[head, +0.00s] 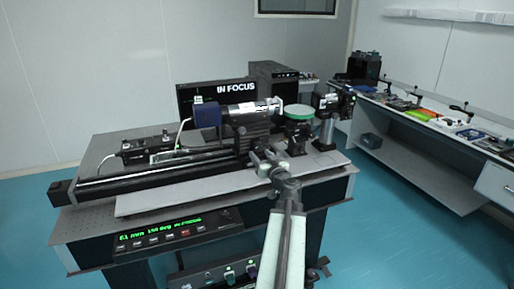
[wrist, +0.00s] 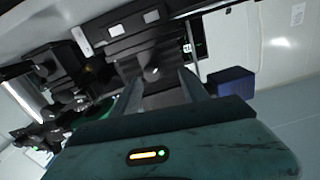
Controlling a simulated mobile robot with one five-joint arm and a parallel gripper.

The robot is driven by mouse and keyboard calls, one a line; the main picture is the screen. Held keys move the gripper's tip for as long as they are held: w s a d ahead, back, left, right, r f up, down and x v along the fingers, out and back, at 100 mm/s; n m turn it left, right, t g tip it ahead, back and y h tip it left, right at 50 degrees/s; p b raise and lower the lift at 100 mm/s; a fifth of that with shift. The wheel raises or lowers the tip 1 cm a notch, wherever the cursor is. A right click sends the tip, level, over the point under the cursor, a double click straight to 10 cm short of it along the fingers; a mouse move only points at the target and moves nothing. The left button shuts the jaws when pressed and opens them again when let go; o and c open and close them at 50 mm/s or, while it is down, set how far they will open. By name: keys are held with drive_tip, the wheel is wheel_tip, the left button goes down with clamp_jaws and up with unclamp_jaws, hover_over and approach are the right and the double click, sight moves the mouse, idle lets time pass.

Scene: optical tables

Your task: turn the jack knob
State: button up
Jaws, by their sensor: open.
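My gripper (head: 265,158) is in front of the black mount (head: 251,133) under the cylinder on the rail. In the wrist view my gripper (wrist: 160,82) is open, with its two dark fingers apart. A small round silver knob (wrist: 152,73) on a dark block shows between and beyond the fingertips. It looks like the jack knob, but I cannot be sure. Nothing is seen held, and contact with the knob cannot be told. A green-topped round stage (head: 298,112) stands right of my gripper in the head view.
A dark cylinder (head: 245,113) with a blue end box (head: 207,115) lies above the long rail (head: 150,178). A lit display panel (head: 160,236) is at the table's front. A monitor (head: 237,86) stands behind. The blue floor (head: 385,240) at right is clear.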

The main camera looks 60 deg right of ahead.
sight(259, 147)
drive_tip(key=w+d, duration=0.5)
drive_tip(key=shift+d, duration=0.35)
drive_tip(key=shift+s, duration=0.1)
drive_tip(key=shift+r, duration=0.1)
drive_tip(key=shift+c, duration=0.3)
clamp_jaws()
drive_tip(key=shift+m, duration=0.6)
drive_tip(key=shift+o, duration=0.3)
unclamp_jaws()
drive_tip(key=shift+a, duration=0.1)
